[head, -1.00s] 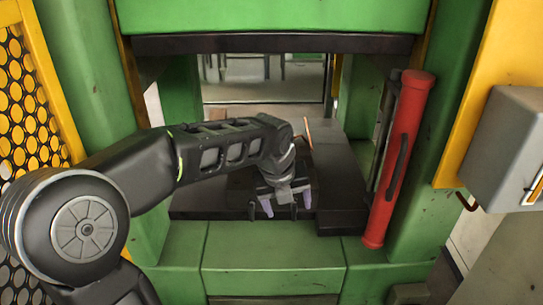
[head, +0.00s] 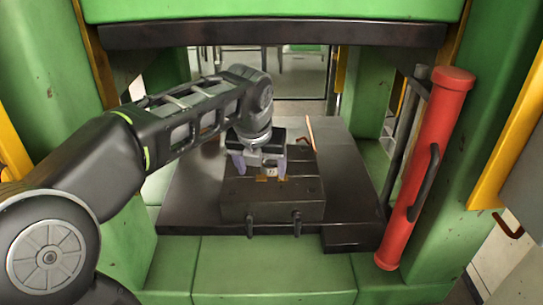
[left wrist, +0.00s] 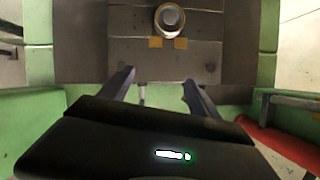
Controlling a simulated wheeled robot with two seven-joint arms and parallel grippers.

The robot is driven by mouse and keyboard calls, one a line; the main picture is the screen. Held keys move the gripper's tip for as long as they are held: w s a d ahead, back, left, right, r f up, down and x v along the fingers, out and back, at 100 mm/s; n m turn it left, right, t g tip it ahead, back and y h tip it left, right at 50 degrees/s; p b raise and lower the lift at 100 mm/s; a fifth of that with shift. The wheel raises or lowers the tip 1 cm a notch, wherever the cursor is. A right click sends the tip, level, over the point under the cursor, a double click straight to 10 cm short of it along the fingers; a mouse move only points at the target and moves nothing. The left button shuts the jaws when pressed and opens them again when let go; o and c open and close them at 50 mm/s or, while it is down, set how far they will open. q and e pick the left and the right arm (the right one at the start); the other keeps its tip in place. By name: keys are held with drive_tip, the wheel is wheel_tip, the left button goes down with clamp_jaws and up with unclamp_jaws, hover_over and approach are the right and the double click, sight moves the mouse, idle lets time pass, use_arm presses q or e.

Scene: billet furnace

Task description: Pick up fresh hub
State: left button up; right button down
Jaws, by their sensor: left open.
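The hub (left wrist: 169,18) is a round, pale, ring-like piece with a grey centre, standing on a dark block (left wrist: 130,50) at the top of the left wrist view. Two small orange pads (left wrist: 168,43) lie beside it. In the head view a small pale part of what appears to be the hub (head: 271,172) shows between the fingers, mostly hidden by my gripper. My left gripper (head: 260,168) is open, its purple-grey fingers pointing down over the block. In the left wrist view its fingertips (left wrist: 157,78) are apart, with the hub beyond them. My right gripper is out of view.
The block sits on a dark plate (head: 190,200) inside a green press frame (head: 275,265). A dark-edged green beam (head: 270,35) spans above my arm. A red cylinder (head: 425,165) with a handle stands at the right. A thin orange-tipped rod (head: 311,132) rises behind the block.

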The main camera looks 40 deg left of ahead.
use_arm(q)
drive_tip(key=w+a, duration=0.4)
drive_tip(key=w, duration=0.5)
drive_tip(key=shift+a, duration=0.2)
drive_tip(key=shift+w+a, duration=0.15)
drive_tip(key=shift+w, duration=0.1)
drive_tip(key=b+x, duration=0.1)
drive_tip(key=x, duration=0.4)
drive_tip(key=shift+f+b, duration=0.1)
drive_tip(key=shift+b, duration=0.3)
clamp_jaws()
idle(0.4)
